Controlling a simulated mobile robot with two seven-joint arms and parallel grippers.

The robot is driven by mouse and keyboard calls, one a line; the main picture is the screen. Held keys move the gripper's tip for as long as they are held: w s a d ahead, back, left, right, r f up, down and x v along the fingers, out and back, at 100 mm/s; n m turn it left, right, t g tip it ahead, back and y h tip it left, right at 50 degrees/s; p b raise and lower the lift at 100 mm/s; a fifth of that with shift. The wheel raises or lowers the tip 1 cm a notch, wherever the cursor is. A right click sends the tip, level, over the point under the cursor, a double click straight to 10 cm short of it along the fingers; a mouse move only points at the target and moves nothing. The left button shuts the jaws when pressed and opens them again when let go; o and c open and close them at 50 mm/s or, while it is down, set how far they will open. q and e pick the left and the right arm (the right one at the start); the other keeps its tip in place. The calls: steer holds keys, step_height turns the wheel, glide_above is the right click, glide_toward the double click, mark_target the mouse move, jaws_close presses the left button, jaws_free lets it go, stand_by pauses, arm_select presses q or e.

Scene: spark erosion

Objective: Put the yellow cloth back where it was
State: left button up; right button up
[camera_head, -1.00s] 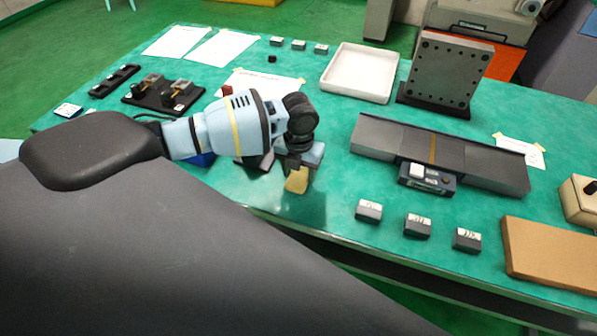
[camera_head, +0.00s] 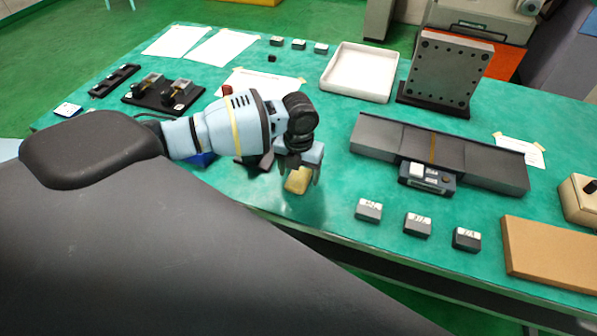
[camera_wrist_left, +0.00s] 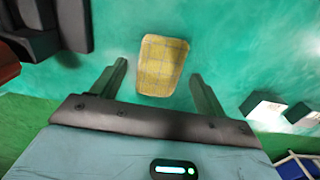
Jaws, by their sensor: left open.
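The yellow cloth (camera_head: 297,181) lies on the green table near its front edge, just below my left gripper (camera_head: 300,172). In the left wrist view the cloth (camera_wrist_left: 163,65) is a small checked rectangle with rounded corners, lying flat between and just beyond the fingertips. My left gripper (camera_wrist_left: 158,75) is open there, with a clear gap between each finger and the cloth. In the head view the fingers partly frame the cloth. My right gripper is not in view.
Several small labelled blocks (camera_head: 417,226) stand right of the cloth. A dark long fixture (camera_head: 485,165) lies behind them, and a brown board (camera_head: 550,252) is at the front right. A white tray (camera_head: 360,72) stands farther back. The table between gripper and blocks is clear.

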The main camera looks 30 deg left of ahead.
mark_target(299, 176)
arm_select(q)
step_height(299, 176, up, 12)
steer(key=shift+f, duration=0.15)
stand_by(0.5)
